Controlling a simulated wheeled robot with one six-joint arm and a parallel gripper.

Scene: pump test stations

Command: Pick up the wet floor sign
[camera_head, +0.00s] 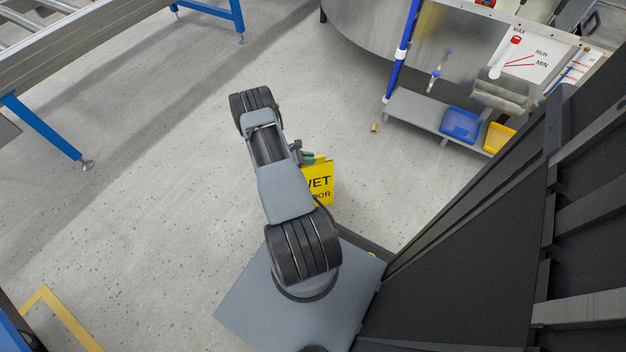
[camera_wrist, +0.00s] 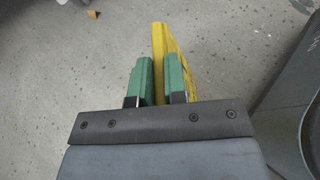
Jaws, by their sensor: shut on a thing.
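The yellow wet floor sign (camera_head: 320,184) shows in the head view beside my arm, with part of its black lettering visible; my arm hides its left part. In the wrist view the sign (camera_wrist: 159,45) is a narrow yellow edge between the green fingers. My gripper (camera_wrist: 160,72) is shut on it. In the head view my gripper (camera_head: 308,158) is small and partly hidden at the sign's top edge. I cannot tell whether the sign touches the floor.
A grey bench (camera_head: 415,110) with a blue bin (camera_head: 460,124) and a yellow bin (camera_head: 498,137) stands at the right, by a large metal tank (camera_head: 365,40). A conveyor (camera_head: 75,50) is at the upper left. A small orange-brown object (camera_head: 374,128) lies on the floor.

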